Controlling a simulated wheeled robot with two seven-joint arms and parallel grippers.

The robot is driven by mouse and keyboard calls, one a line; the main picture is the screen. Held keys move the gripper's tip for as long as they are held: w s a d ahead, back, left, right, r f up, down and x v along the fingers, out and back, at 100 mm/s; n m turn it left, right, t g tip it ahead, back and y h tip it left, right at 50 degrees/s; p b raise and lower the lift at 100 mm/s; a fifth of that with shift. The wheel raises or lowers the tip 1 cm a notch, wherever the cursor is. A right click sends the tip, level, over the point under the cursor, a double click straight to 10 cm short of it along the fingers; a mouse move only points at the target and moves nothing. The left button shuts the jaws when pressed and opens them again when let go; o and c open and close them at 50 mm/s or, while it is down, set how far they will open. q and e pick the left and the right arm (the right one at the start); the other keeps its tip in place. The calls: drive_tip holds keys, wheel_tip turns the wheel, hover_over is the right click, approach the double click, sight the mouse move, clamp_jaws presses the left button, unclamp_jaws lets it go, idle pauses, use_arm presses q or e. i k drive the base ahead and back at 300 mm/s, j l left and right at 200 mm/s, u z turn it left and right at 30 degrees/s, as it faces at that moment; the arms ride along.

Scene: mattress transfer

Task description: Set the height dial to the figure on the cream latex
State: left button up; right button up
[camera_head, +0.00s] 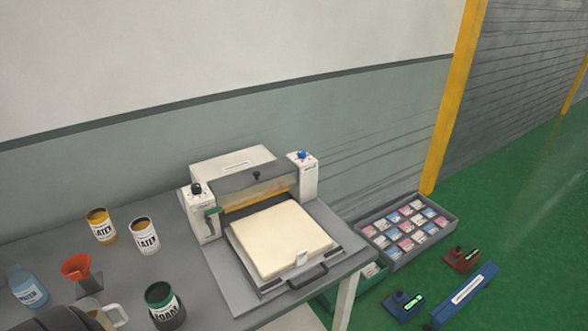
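A grey-white press-like machine stands on the table. A cream slab (280,238) lies flat on its tray, with a small white tag (301,258) at its front edge; no figure on the tag is readable. A black knob (196,188) sits on the machine's left post and a blue knob (301,155) on its right post. I cannot tell which is the height dial, and their markings are too small to read. A pale can (145,237) and a yellow can (101,226), both labelled LATEX, stand to the left.
A green lever (211,213) is on the left post. A water bottle (27,288), orange funnel (76,267), clear jug (103,315) and dark green can (163,303) crowd the table's left. A grey crate (447,222) of small packets and stamp-like items sit beyond the table's right edge.

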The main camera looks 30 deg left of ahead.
sight(301, 153)
drive_tip(key=u, duration=1.3)
